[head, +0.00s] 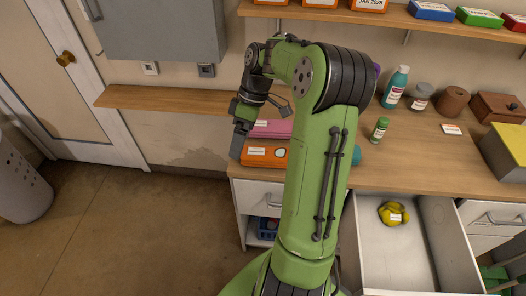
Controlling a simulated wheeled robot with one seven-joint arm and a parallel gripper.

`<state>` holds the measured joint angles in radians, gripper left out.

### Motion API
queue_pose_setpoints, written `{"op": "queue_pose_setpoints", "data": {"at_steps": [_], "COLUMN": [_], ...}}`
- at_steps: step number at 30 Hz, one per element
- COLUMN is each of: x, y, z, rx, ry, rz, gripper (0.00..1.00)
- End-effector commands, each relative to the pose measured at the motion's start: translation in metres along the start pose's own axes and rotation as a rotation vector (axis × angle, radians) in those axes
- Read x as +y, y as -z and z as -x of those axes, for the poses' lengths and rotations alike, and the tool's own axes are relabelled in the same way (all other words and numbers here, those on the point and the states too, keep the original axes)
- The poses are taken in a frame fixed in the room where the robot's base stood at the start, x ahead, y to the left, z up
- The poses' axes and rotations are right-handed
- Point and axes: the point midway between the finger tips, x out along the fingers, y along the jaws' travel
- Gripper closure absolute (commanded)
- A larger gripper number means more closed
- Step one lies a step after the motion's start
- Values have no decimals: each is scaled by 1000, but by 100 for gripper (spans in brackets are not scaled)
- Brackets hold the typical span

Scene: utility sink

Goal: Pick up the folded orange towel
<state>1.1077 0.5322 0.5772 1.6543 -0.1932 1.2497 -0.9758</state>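The folded orange towel (262,154) lies at the left end of the wooden counter, with a pale label and a small round mark on its front. A pink folded item (272,129) lies just behind it. My green arm hides whatever lies to the right of both. My gripper (238,146) points down at the left end of the orange towel, its dark lower end seeming close to the towel. I cannot tell whether it touches it. The gap between the fingers is not visible.
A shelf (150,98) is at left. Bottles and jars, including a teal bottle (395,88) and a green one (379,130), stand on the counter (420,165) at right. An open drawer (392,250) below holds a yellow cloth (392,214).

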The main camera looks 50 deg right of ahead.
Motion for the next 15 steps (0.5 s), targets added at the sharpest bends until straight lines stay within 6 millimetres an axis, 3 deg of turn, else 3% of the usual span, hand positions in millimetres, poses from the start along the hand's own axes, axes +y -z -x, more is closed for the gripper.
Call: {"op": "queue_pose_setpoints", "data": {"at_steps": [1, 3, 7, 12, 15], "x": [26, 56, 102, 129, 132], "y": [-20, -49, -120, -216, -244], "z": [1, 4, 9, 9, 7], "rx": [87, 227, 529, 838, 911], "ry": [51, 89, 57, -130, -205], "rz": [19, 81, 180, 261, 278], "gripper": [0, 0, 0, 0, 0]}}
